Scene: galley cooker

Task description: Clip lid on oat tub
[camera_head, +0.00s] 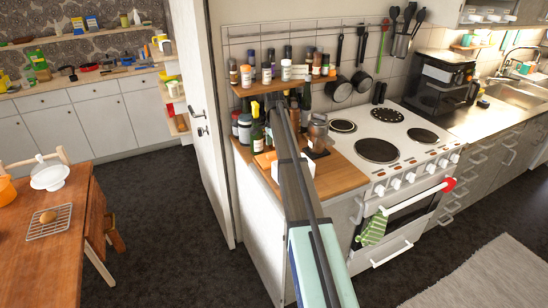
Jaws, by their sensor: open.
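I cannot pick out an oat tub or its lid for certain. Several jars and bottles stand in the corner left of the cooker, on a small wooden shelf (262,88) and below it on the wooden worktop (342,177). A white-lidded jar (245,127) and a dark green bottle (257,135) are among them. A shiny metal vessel (318,133) stands beside them. A long dark and pale teal part, likely mine, runs up from the bottom edge and hides some of this corner. I cannot make out my gripper's fingers.
The white cooker (385,150) with dark hotplates stands right of the worktop, a green cloth (372,229) on its front. A wooden table (35,250) is at left with a wire rack (50,222). Dark floor lies open between.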

